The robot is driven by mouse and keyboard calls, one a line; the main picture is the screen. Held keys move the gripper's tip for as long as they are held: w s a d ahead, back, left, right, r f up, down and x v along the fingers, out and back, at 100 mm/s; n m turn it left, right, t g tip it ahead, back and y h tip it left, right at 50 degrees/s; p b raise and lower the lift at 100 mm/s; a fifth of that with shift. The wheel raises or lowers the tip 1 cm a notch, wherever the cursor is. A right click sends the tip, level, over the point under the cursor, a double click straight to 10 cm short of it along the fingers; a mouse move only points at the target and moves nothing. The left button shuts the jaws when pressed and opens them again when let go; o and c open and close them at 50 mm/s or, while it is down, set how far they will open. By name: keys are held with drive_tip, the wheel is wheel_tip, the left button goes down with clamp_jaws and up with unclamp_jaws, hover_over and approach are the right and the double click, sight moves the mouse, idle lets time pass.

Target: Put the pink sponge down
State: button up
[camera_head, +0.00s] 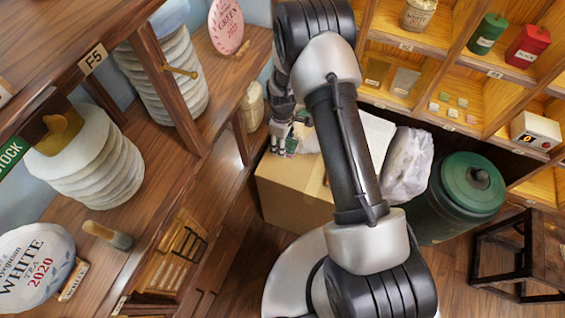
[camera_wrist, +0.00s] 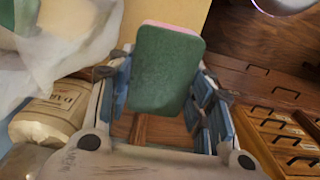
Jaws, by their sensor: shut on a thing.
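The sponge (camera_wrist: 165,70) shows a dark green face with a thin pink edge at its far end in the wrist view. My gripper (camera_wrist: 160,88) is shut on it, with a blue-grey finger on each side. The sponge is too small and covered there to make out clearly. I cannot tell whether it touches anything below.
A wooden shelf with stacked wrapped tea cakes (camera_head: 95,165) is at the left. In the wrist view, a labelled paper-wrapped container (camera_wrist: 50,118) is close by my gripper's left side.

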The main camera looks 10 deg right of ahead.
sight(282, 166)
wheel_tip(282, 166, down, 13)
drive_tip(key=b, duration=0.2)
drive_tip(key=shift+f+b, duration=0.15)
drive_tip(key=shift+b, duration=0.25)
drive_tip(key=shift+f, duration=0.15)
drive_tip(key=o, duration=1)
